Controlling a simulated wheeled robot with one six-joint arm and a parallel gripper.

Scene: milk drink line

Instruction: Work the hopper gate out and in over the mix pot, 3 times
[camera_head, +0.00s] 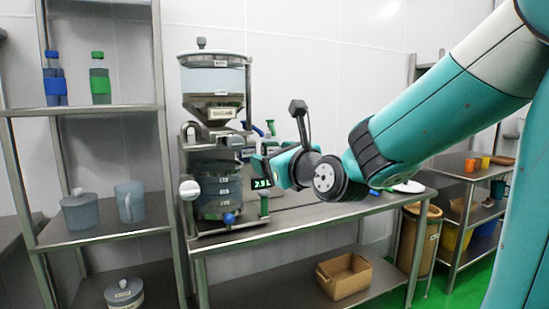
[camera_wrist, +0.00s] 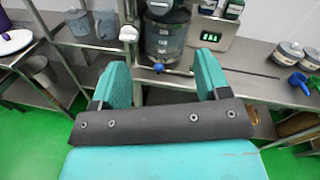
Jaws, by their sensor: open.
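The hopper (camera_head: 213,78) is a clear vessel with a steel cone on a metal frame. Below it stands the clear, marked mix pot (camera_head: 218,185) with a blue tap; the pot also shows in the wrist view (camera_wrist: 165,42). A grey block-like handle (camera_head: 236,141) juts out between hopper and pot; I cannot tell whether it is the gate's handle or how far out the gate is. My gripper (camera_head: 266,164) is right of the pot, partly hiding the area beside it. In the wrist view its teal fingers (camera_wrist: 160,78) are spread wide with nothing between them.
A digital display (camera_head: 262,183) stands right of the pot. A white knob (camera_head: 189,189) sits on the frame's left. A steel shelf (camera_head: 110,232) with jugs and bottles stands left. The bench (camera_head: 310,213) has clear room along its front; a cardboard box (camera_head: 344,276) lies below.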

